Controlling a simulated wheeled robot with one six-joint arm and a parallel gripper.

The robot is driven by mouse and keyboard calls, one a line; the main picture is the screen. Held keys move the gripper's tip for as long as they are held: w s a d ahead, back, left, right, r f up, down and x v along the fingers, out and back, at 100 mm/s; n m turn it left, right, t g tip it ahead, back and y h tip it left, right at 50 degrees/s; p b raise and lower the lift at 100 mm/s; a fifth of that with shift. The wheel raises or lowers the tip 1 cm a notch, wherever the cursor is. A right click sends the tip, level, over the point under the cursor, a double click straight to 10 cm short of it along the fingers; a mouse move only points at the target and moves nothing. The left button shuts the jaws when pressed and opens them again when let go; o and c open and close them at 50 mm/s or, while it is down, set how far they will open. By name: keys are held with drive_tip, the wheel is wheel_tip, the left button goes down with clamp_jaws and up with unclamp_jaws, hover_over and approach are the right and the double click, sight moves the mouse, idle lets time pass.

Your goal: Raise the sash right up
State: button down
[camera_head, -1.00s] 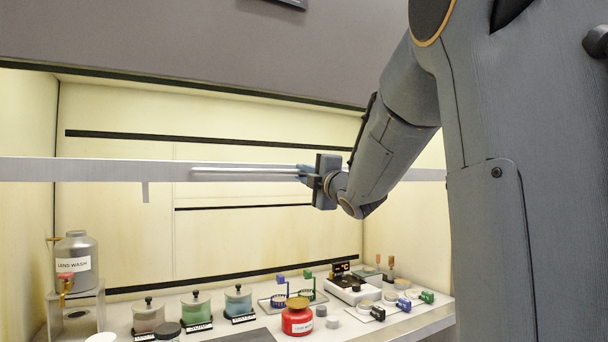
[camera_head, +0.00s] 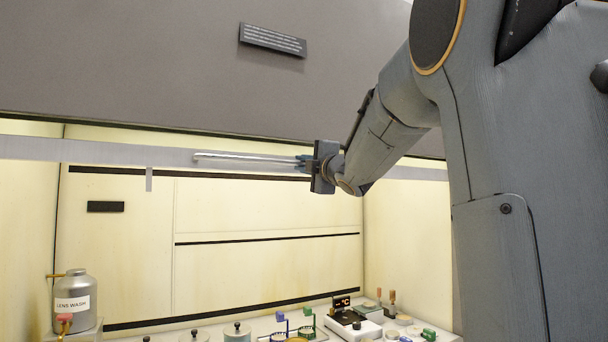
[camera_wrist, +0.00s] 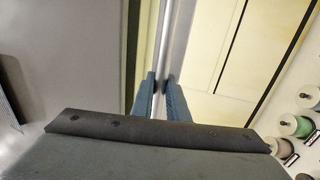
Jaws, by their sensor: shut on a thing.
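The sash's grey bottom rail (camera_head: 100,152) runs across the cabinet opening in the head view, a little below the grey hood front's lower edge. A slim silver bar handle (camera_head: 245,157) is fixed along the rail. My gripper (camera_head: 304,163) is shut on the handle near its right end. In the wrist view the two blue fingers of my gripper (camera_wrist: 164,98) stand on either side of the handle (camera_wrist: 165,45). The rail's right part is partly hidden behind my arm.
The grey hood front (camera_head: 180,70) with a dark label plate (camera_head: 272,40) is above the rail. Below, a lens wash bottle (camera_head: 74,298), lidded jars (camera_head: 237,333) and a small display device (camera_head: 350,318) stand on the worktop. The space between is free.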

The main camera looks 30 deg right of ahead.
drive_tip(key=shift+r, duration=0.4)
drive_tip(key=c, duration=1.7)
unclamp_jaws()
drive_tip(key=shift+f, duration=0.1)
drive_tip(key=shift+c, duration=0.2)
drive_tip(key=shift+s, duration=0.1)
drive_tip(key=s+f+b, duration=0.1)
drive_tip(key=s+b, duration=0.1)
drive_tip(key=s, duration=0.5)
drive_tip(key=shift+s+d+f, duration=0.15)
drive_tip(key=shift+s+f, duration=0.1)
